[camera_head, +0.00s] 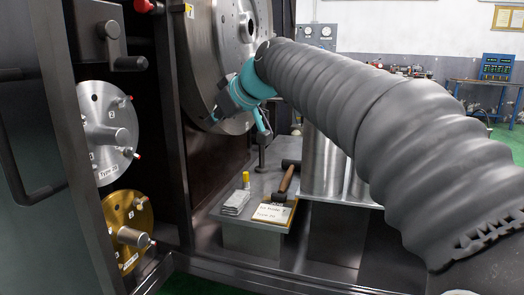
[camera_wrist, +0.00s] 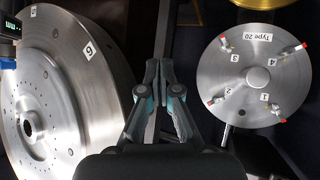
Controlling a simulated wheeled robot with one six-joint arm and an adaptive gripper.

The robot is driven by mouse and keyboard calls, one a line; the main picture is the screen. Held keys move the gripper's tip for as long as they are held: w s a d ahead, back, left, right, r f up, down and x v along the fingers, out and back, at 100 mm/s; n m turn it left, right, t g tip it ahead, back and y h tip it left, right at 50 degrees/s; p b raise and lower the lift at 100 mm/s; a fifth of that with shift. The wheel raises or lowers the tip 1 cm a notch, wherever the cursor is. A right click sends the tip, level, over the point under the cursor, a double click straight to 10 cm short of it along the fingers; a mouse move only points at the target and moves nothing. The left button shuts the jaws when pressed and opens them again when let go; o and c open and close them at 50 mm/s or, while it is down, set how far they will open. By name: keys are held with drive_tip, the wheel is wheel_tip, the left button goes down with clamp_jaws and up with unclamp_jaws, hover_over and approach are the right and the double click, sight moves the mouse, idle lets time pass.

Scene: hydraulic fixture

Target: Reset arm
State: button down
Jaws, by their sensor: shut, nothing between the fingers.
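My gripper (camera_wrist: 158,68) is in the middle of the wrist view. Its two teal-and-grey fingers are together at the tips, with nothing between them. In the head view my arm, in a grey ribbed sleeve, reaches from the right to the front of the large steel disc (camera_head: 213,40); the fingertips are hard to make out there. The large disc (camera_wrist: 55,90), marked 6, fills the left of the wrist view. A smaller silver disc labelled Type 20 (camera_wrist: 240,90) is on the right, with several red-tipped pins. The fingers appear between the two discs in that view.
The silver Type 20 disc (camera_head: 105,115) and a gold disc (camera_head: 125,215) hang in the dark cabinet at left. A low metal table (camera_head: 265,185) holds a hammer (camera_head: 286,180), a yellow-capped item (camera_head: 246,178), cloths (camera_head: 235,203) and a label card (camera_head: 270,213). A steel cylinder (camera_head: 322,165) stands beside them.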

drive_tip(key=s+d+f+m+g+h+p, duration=0.25)
drive_tip(key=s+d+f+m+h, duration=0.4)
drive_tip(key=s+d+f, duration=0.75)
drive_tip(key=s+d+f+m+h+p, duration=0.1)
drive_tip(key=s+d+f+m+p, duration=0.1)
drive_tip(key=s+d+f, duration=0.2)
drive_tip(key=s+d+f+m+p, duration=0.2)
drive_tip(key=s+d+f+m, duration=0.1)
drive_tip(key=s+d, duration=0.5)
drive_tip(key=s+f, duration=0.1)
drive_tip(key=s, duration=0.2)
drive_tip(key=shift+s+h, duration=0.35)
drive_tip(key=shift+s, duration=0.05)
